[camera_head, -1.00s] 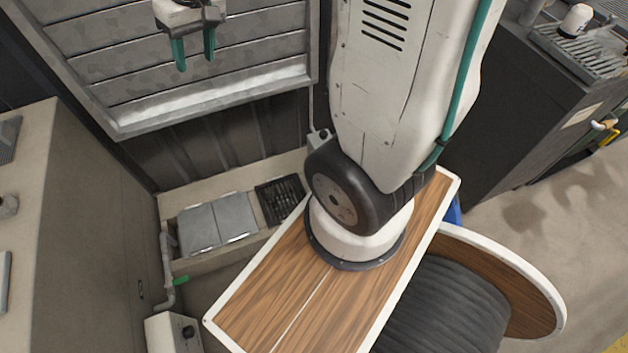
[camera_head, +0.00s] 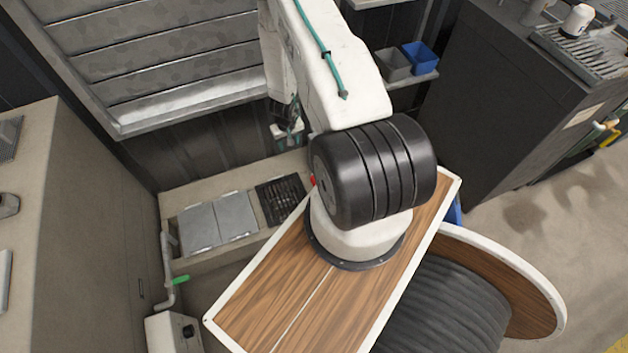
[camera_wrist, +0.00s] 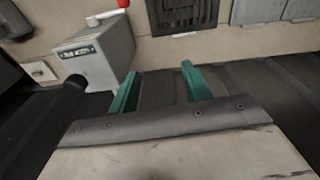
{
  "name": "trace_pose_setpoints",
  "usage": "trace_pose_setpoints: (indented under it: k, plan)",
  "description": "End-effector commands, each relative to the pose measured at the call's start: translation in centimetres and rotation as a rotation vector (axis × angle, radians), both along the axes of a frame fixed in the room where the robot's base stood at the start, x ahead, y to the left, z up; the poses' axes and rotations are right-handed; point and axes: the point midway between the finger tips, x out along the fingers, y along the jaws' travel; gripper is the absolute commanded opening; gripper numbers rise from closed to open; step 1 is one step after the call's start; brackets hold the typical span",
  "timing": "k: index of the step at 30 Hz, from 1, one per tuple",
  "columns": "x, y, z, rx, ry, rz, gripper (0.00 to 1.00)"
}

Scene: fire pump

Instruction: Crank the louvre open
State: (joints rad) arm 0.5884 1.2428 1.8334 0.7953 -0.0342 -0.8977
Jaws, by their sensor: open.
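The louvre (camera_head: 170,60) is a framed panel of wide grey slats on the wall at the upper left of the head view; its slats look nearly flat. In the wrist view a grey box (camera_wrist: 97,55) carries a short white crank arm (camera_wrist: 103,17) with a red knob (camera_wrist: 123,3), cut by the top edge. A small red spot (camera_head: 313,181) beside my arm in the head view may be this knob. My gripper (camera_wrist: 160,88) is open and empty, its teal fingers apart, to the right of the box and clear of the crank. In the head view my gripper (camera_head: 290,134) is low by the wall, partly hidden.
A ledge with grey plates (camera_head: 217,220) and a dark grate (camera_head: 280,199) runs below the louvre. A beige cabinet (camera_head: 80,230) stands at left. A shelf holds blue and grey bins (camera_head: 420,57). A dark cabinet (camera_head: 500,100) and cable reel (camera_head: 450,310) are at right.

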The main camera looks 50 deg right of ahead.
Motion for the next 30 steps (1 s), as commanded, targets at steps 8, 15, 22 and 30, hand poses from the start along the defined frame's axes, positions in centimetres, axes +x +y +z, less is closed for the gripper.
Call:
trace_pose_setpoints:
  k: [8, 15, 22, 30]
  plan:
    - [-8.6, -0.6, -10.4, -0.056, 0.117, -0.057, 0.49]
    - [-10.2, -0.7, -13.2, -0.068, 0.139, -0.064, 0.49]
    - [-10.5, -1.2, -16.8, -0.066, 0.138, -0.063, 0.49]
    - [-10.6, -1.6, -19.3, -0.067, 0.137, -0.063, 0.49]
